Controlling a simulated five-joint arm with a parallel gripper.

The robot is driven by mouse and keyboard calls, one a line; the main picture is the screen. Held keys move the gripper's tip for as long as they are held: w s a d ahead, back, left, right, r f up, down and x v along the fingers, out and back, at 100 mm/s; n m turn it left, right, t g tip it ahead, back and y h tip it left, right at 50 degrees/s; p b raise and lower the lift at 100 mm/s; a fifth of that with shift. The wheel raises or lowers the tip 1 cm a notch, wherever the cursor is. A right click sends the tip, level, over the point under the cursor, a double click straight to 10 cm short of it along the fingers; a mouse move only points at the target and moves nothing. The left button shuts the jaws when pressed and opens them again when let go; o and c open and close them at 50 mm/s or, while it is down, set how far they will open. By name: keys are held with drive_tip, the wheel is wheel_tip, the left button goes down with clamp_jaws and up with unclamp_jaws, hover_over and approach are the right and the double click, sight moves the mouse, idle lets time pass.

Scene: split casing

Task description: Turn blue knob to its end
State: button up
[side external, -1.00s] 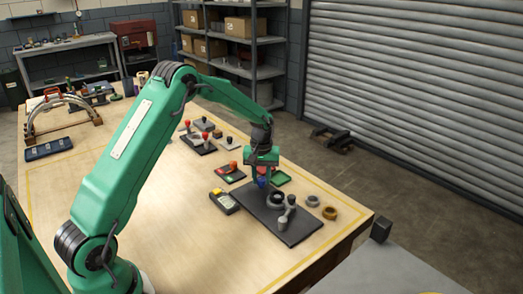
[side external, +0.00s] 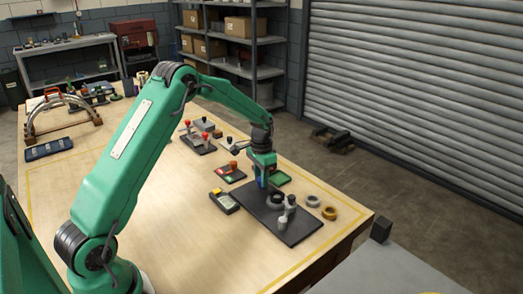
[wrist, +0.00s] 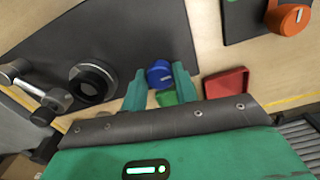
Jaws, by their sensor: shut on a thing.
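The blue knob (wrist: 160,74) shows in the wrist view between my two green fingers, at the edge of a dark plate (wrist: 125,30). A pale mark is on its top face. My gripper (wrist: 160,80) is shut on the knob, one finger on each side. In the side view my gripper (side external: 262,180) points down at the far left corner of the dark plate (side external: 295,234). There the fingers largely hide the knob, and only a little blue shows.
A black ring-shaped part (wrist: 92,82) and a grey lever (wrist: 35,88) are on the same plate. An orange knob (wrist: 290,18) and a red tray (wrist: 226,82) are nearby. A yellow-and-dark device (side external: 224,201) lies left of the plate. Loose rings (side external: 329,213) lie to the right.

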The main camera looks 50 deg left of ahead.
drive_tip(key=m, duration=0.6)
drive_tip(key=shift+w+r+m, duration=0.1)
drive_tip(key=shift+r+m, duration=0.05)
drive_tip(key=shift+m, duration=0.25)
drive_tip(key=o, duration=1)
drive_tip(key=shift+r, duration=3.8)
drive_tip(key=shift+r, duration=0.1)
